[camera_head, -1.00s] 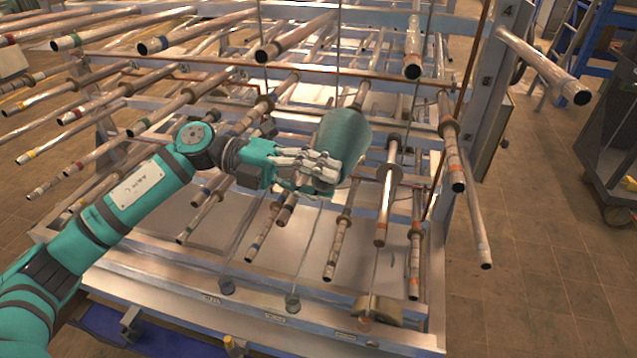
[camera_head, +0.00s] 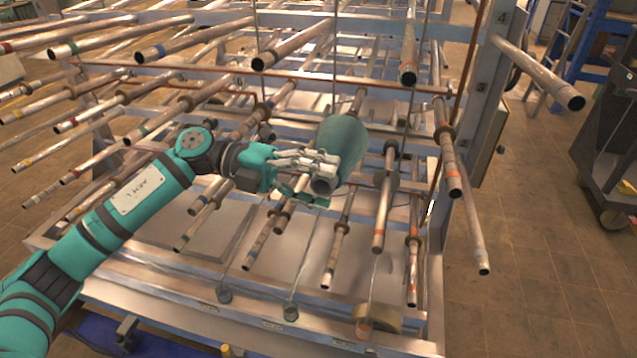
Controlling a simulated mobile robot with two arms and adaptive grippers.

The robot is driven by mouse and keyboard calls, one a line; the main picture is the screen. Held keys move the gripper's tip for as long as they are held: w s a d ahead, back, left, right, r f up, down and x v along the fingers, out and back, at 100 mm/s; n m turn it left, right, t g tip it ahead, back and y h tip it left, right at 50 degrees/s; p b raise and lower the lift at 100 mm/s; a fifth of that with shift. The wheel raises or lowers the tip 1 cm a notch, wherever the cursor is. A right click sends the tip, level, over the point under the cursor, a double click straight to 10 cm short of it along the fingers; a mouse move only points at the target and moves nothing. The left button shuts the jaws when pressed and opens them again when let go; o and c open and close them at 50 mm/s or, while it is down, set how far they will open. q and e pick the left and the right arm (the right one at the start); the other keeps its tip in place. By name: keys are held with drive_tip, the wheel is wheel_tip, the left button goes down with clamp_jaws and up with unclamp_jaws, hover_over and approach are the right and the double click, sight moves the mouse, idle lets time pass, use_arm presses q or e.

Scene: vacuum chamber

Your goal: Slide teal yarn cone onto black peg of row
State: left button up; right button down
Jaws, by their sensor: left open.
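The teal yarn cone (camera_head: 343,140) is in the upper middle of the head view, tilted along the line of a metal peg (camera_head: 359,98) that shows behind its far end. A dark, round open end (camera_head: 325,186) shows at its near end; I cannot tell whether it is the cone's core or the peg's tip. My left gripper (camera_head: 322,177) is at this near end, its grey fingers open along the cone's left side. Whether the fingers touch the cone is unclear. A black marking on the peg cannot be made out. My right gripper is not in view.
Several metal pegs with coloured ends jut from the rack toward me on both sides, including a collared peg (camera_head: 384,190) to the right. Thin upright cords cross the space. A tan spool (camera_head: 378,316) sits on the lower ledge. Open floor (camera_head: 540,270) lies to the right.

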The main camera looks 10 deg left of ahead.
use_arm(q)
drive_tip(key=shift+a, duration=0.1)
drive_tip(key=a+r, duration=0.1)
drive_tip(key=a, duration=1)
drive_tip(key=shift+w+a+r, duration=0.2)
drive_tip(key=shift+w+a, duration=0.15)
drive_tip(key=shift+a, duration=0.05)
